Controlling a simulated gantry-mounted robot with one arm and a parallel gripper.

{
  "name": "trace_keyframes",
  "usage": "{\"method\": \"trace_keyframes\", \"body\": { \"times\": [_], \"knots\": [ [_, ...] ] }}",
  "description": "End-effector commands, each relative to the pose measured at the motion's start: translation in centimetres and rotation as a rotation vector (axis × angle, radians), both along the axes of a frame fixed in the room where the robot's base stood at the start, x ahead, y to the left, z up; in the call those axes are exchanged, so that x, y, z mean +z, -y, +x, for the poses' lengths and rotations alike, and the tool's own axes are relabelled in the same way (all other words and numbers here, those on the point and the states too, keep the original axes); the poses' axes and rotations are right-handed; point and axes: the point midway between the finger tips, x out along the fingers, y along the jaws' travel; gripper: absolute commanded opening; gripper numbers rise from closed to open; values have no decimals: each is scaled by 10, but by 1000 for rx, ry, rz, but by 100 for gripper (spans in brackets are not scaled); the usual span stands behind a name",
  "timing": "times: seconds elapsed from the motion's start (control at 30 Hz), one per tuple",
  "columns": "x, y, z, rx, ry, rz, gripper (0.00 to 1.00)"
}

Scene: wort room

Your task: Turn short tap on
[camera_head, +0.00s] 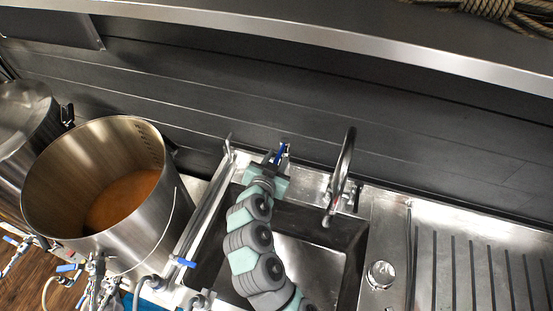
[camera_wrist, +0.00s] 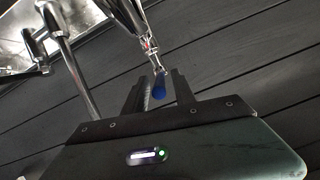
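A short tap's blue lever (camera_wrist: 160,85) sits on a small metal stem below a chrome pipe in the wrist view. It also shows in the head view as a blue handle (camera_head: 281,153) at the back edge of the sink (camera_head: 362,240). My gripper (camera_wrist: 157,78) is open, with one finger on each side of the blue lever. A gap shows beside the lever, and whether either finger touches it I cannot tell. In the head view my gripper (camera_head: 276,157) is at the back rim, and my arm hides most of the short tap's body.
A tall curved faucet (camera_head: 347,165) stands right of my gripper. A large open pot (camera_head: 170,215) of brown liquid and several blue-handled valves (camera_head: 181,262) are to the left. A ribbed drainboard (camera_head: 480,265) lies right. A shelf (camera_head: 330,45) overhangs the dark wall.

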Motion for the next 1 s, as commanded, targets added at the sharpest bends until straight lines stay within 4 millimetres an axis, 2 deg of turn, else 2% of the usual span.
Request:
{"method": "trace_keyframes", "body": {
  "times": [0.03, 0.37, 1.0],
  "knots": [
    [0, 0, 0, 0, 0, 0, 27],
    [0, 0, 0, 0, 0, 0, 0],
    [0, 0, 0, 0, 1, 0, 0]
  ]
}}
